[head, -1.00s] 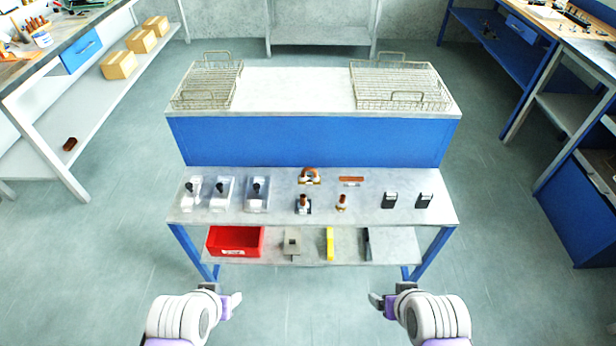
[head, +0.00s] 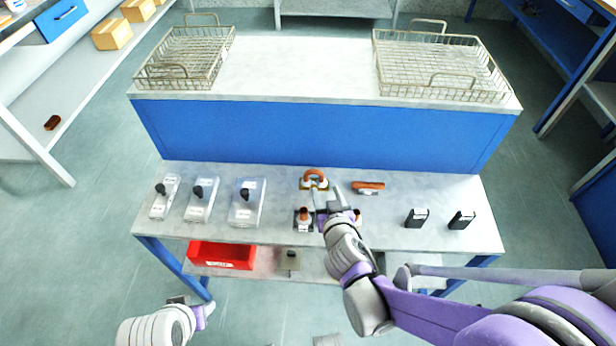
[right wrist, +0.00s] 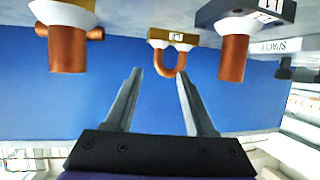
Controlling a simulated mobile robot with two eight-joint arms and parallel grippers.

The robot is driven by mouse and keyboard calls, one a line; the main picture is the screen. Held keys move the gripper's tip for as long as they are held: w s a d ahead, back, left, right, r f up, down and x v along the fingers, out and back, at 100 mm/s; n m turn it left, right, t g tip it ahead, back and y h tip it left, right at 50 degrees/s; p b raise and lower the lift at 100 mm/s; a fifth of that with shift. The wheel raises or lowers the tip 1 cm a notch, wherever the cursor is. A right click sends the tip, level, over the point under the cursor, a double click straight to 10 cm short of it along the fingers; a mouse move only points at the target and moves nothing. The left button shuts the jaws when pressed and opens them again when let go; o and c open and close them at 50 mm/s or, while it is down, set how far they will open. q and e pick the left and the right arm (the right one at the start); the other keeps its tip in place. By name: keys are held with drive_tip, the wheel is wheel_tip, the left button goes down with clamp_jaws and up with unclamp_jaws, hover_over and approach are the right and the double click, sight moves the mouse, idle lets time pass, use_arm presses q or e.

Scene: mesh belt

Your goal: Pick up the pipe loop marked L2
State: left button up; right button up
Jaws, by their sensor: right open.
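The pipe loop (head: 314,176) is a copper U-shaped bend in a pale fitting, near the back middle of the bench's lower top. It also shows in the right wrist view (right wrist: 175,62), beyond the fingers; its tag is too small to read surely. My right gripper (head: 327,196) is open and empty, just in front of the loop. In the right wrist view the two fingers (right wrist: 160,74) point towards the loop, apart from it. My left gripper (head: 191,304) is low at the left, off the bench's front edge; its opening is unclear.
Upright copper pipe stubs (head: 303,217) stand either side of my right gripper. A copper piece (head: 368,186) lies right of the loop. Clear boxes (head: 247,203) stand left, black devices (head: 417,217) right. A blue panel (head: 320,135) rises behind. A red bin (head: 222,256) is below.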

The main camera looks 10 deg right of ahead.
sight(322, 180)
drive_tip(key=x, duration=0.3)
drive_tip(key=b+x, duration=0.1)
drive_tip(key=x, duration=0.2)
drive_tip(key=b+x, duration=0.1)
drive_tip(key=x, duration=0.2)
drive_tip(key=shift+d+f, duration=0.15)
drive_tip(key=shift+f, duration=0.2)
drive_tip(key=shift+s, duration=0.1)
drive_tip(key=shift+c, duration=0.2)
clamp_jaws()
idle(0.7)
